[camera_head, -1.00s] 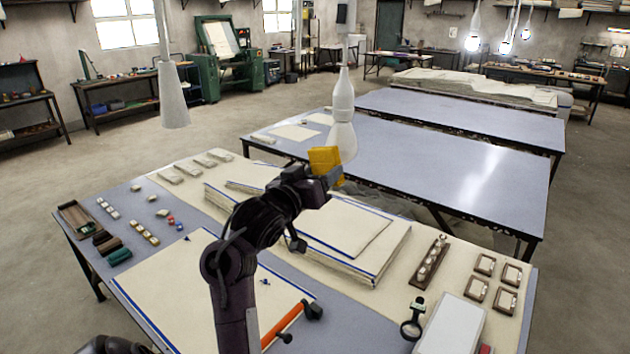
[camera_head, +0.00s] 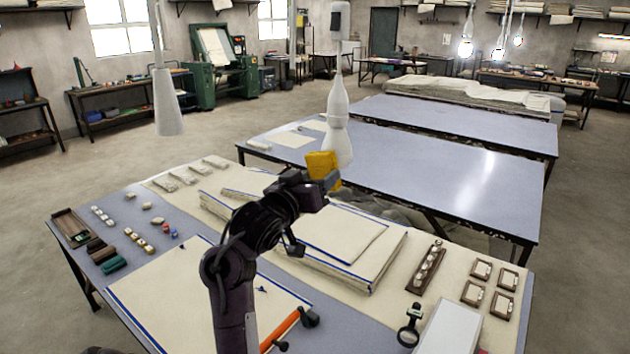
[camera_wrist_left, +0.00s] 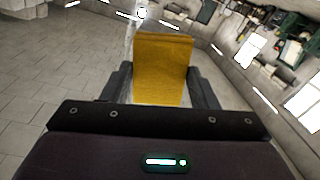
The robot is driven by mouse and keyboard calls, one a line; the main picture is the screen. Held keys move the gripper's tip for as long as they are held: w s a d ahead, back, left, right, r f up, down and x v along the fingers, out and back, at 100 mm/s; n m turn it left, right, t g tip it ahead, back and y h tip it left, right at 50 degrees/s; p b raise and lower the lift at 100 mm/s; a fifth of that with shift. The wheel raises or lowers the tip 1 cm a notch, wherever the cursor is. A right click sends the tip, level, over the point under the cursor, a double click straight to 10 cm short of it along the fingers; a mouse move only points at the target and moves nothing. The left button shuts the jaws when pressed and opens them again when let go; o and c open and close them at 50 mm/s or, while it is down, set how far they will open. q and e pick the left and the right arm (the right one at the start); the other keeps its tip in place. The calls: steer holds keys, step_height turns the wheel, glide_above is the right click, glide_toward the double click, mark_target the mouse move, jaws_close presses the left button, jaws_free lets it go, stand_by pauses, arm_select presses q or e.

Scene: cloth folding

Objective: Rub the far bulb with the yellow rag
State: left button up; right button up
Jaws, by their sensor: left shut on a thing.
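A white bottle-shaped hanging bulb (camera_head: 339,140) is in the middle of the head view, the right one of the two large hanging ones. The other white hanging lamp (camera_head: 167,105) is to its left. My left gripper (camera_head: 328,181) is shut on the yellow rag (camera_head: 320,164), which stands up from the jaws. The rag overlaps the lower left side of the right bulb in the head view; I cannot tell whether they touch. In the left wrist view the rag (camera_wrist_left: 164,72) fills the space between the fingers and hides most of what is behind it. My right gripper is not in view.
Below my left arm is a work table with stacked paper sheets (camera_head: 345,232), small blocks, a magnifier (camera_head: 409,325) and a white box (camera_head: 450,326). Several small lit bulbs (camera_head: 466,47) hang at the back right.

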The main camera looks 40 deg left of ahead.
mark_target(320, 159)
arm_select(q)
steer(key=shift+w+a, duration=0.15)
steer(key=shift+w, duration=0.35)
step_height(320, 159, up, 3)
steer(key=p, duration=0.2)
steer(key=shift+f+p, duration=0.2)
steer(key=shift+p, duration=0.15)
steer(key=shift+s+r, duration=0.15)
steer(key=shift+r, duration=0.6)
steer(key=shift+f, duration=0.1)
steer(key=shift+f+b, duration=1.35)
steer(key=shift+f, duration=0.65)
steer(key=shift+r, duration=0.1)
